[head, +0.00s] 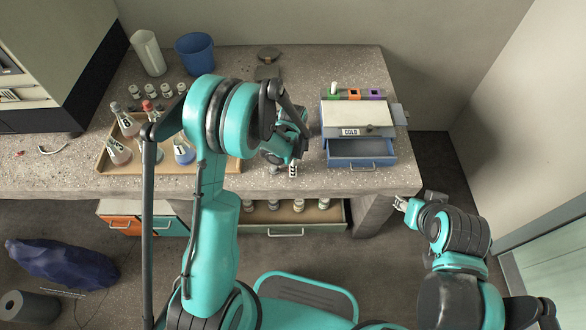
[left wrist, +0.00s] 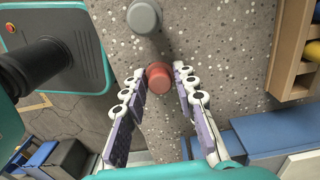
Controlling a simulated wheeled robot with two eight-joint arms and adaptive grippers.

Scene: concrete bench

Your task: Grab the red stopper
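The red stopper (left wrist: 159,76) lies on the speckled bench top in the left wrist view. It sits between the fingertips of my left gripper (left wrist: 159,78), with a small gap on each side, so the gripper is open around it. A grey stopper (left wrist: 144,16) lies just beyond it. In the head view my left gripper (head: 293,168) points down near the bench's front edge, left of the blue drawer, and I cannot make out the red stopper there. My right gripper (head: 401,203) hangs off the bench's front right corner; its fingers are too small to read.
A wooden tray (head: 107,163) with several flasks is on the left of the bench. A box labelled COLD with an open blue drawer (head: 360,152) stands on the right. A blue cup (head: 195,53) is at the back. An open drawer (head: 270,216) with bottles is below the bench.

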